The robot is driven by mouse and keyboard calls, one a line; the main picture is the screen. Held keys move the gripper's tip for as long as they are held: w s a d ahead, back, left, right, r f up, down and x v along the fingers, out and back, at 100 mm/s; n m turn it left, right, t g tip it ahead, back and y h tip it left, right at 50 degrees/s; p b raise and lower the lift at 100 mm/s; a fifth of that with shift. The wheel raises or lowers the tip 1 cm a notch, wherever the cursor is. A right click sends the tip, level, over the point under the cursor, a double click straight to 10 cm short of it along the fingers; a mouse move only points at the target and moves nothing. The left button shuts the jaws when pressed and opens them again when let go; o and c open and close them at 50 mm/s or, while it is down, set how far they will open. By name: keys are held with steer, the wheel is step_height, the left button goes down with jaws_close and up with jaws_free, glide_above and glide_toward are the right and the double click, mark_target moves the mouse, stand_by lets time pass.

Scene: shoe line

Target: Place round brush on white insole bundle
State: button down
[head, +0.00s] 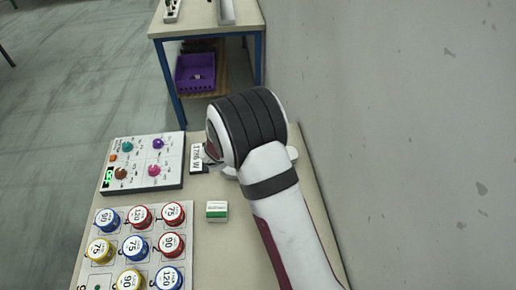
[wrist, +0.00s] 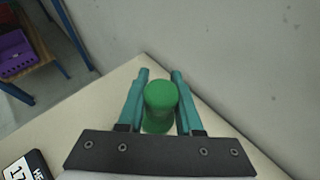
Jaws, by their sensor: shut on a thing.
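My gripper (wrist: 160,74) shows in the wrist view with its two teal fingers on either side of a green round thing (wrist: 160,96), and it is shut on it. This looks like the round brush, with a rounded top and a wider green part below it; no bristles can be made out. It is over the pale table near a corner. In the head view my arm hides the gripper and the brush. I cannot make out the white insole bundle for certain in either view; white edges beside my arm are too covered to tell.
A control box (head: 143,163) with coloured knobs and a tray (head: 112,220) of coloured round tins stand on the left of the table. A green-and-white block (head: 217,210) and a label display (head: 198,158) lie near my arm. A wall (head: 420,120) is close on the right.

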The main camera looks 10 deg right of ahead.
steer(key=a+f, duration=0.1)
steer(key=w+a+f, duration=0.1)
steer(key=a, duration=0.1)
steer(key=w+a+f, duration=0.1)
steer(key=shift+w+a+f, duration=0.1)
steer(key=shift+a+f, duration=0.05)
steer(key=shift+a, duration=0.05)
step_height(320, 180, down, 3)
steer(key=shift+f, duration=0.4)
